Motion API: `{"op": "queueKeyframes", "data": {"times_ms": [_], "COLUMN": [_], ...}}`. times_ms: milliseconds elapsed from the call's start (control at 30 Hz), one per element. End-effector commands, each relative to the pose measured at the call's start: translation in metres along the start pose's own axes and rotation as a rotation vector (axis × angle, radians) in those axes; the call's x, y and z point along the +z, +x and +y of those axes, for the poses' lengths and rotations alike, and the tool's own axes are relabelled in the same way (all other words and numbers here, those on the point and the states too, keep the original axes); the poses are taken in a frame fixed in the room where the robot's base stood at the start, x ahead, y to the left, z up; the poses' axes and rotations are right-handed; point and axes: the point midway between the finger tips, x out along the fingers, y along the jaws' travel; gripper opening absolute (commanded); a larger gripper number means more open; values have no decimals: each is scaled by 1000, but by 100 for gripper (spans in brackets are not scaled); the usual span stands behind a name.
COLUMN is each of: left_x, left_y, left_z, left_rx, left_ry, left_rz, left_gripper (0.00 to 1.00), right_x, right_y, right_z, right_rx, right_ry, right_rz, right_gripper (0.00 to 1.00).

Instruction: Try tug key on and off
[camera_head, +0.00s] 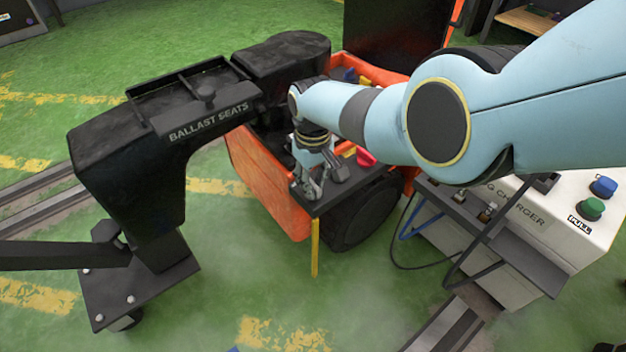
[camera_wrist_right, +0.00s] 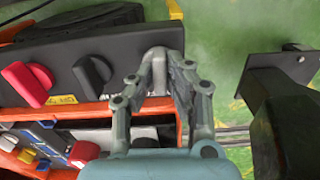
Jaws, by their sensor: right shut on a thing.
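The orange tug (camera_head: 262,178) stands mid-view in the head view, with a dark control panel (camera_head: 345,190) on its near end. My right gripper (camera_head: 310,190) is over the left end of this panel. In the right wrist view, my right gripper (camera_wrist_right: 157,82) is shut around a grey, rounded piece, seemingly the tug key (camera_wrist_right: 155,56), at the panel's right end. The fingers hide its lower part. A black knob (camera_wrist_right: 91,71) and a red knob (camera_wrist_right: 28,76) are beside it on the panel. My left gripper is not in view.
A black stand marked BALLAST SEATS (camera_head: 150,120) is left of the tug. A white charger box (camera_head: 540,215) with cables is on the right. A yellow strip (camera_head: 315,248) hangs below the panel. Green floor is open in front.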

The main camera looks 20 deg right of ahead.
Motion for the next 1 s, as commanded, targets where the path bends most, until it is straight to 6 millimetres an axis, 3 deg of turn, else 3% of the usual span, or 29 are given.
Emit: {"op": "queueKeyframes", "data": {"times_ms": [700,733,800,900,1000], "left_x": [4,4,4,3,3], "left_y": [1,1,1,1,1], "left_z": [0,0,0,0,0], "left_rx": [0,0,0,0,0], "left_ry": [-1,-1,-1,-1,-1], "left_rz": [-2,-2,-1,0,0], "left_gripper": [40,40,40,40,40], "right_x": [1,1,1,0,0], "right_y": [1,1,1,0,0], "right_z": [0,0,0,0,0], "right_rx": [0,0,0,0,0], "right_ry": [-80,-80,-79,-79,-78], "right_rz": [-1,-1,-1,-1,-1], "right_gripper": [0,17,26,37,37]}}
